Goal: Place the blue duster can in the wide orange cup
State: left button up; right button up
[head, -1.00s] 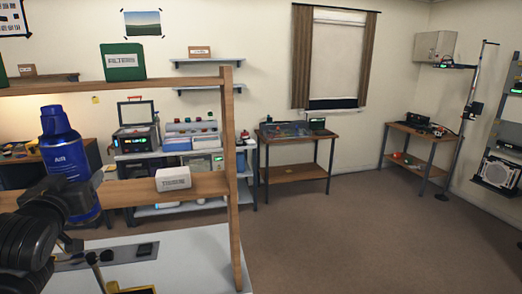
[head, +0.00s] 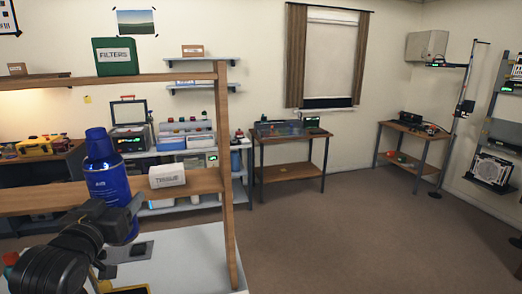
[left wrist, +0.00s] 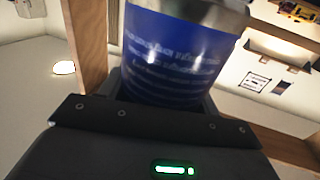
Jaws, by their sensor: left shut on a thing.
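The blue duster can (head: 108,180), with a dark blue cap, is held up in front of the wooden shelf in the head view. It stands nearly upright, tilted slightly. My left gripper (head: 122,212) is shut on the can's lower part. In the left wrist view the can (left wrist: 178,52) fills the space just beyond the gripper, with its printed label and silvery end showing. The wide orange cup is not clearly visible in any view. My right gripper is not in view.
The wooden shelf's upright (head: 228,180) stands just right of the can. A white bench top (head: 190,255) lies below. Open floor is at the right.

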pick_arm(q)
jog(key=s+d+f+b, duration=0.1)
jog(key=s+d+f, duration=0.1)
jog(key=f, duration=0.5)
jog(key=s+d+f+b, duration=0.1)
jog(key=s+d+f, duration=0.1)
jog(key=f, duration=0.6)
jog(key=s+d+f+b, duration=0.1)
jog(key=s+d+f, duration=0.1)
jog(key=d+f, duration=0.2)
notch_tip(320, 180, down, 3)
jog(key=shift+s+d+f+h, duration=0.15)
jog(key=shift+s+d+h, duration=0.1)
jog(key=shift+s+h, duration=0.1)
jog(key=shift+a, duration=0.1)
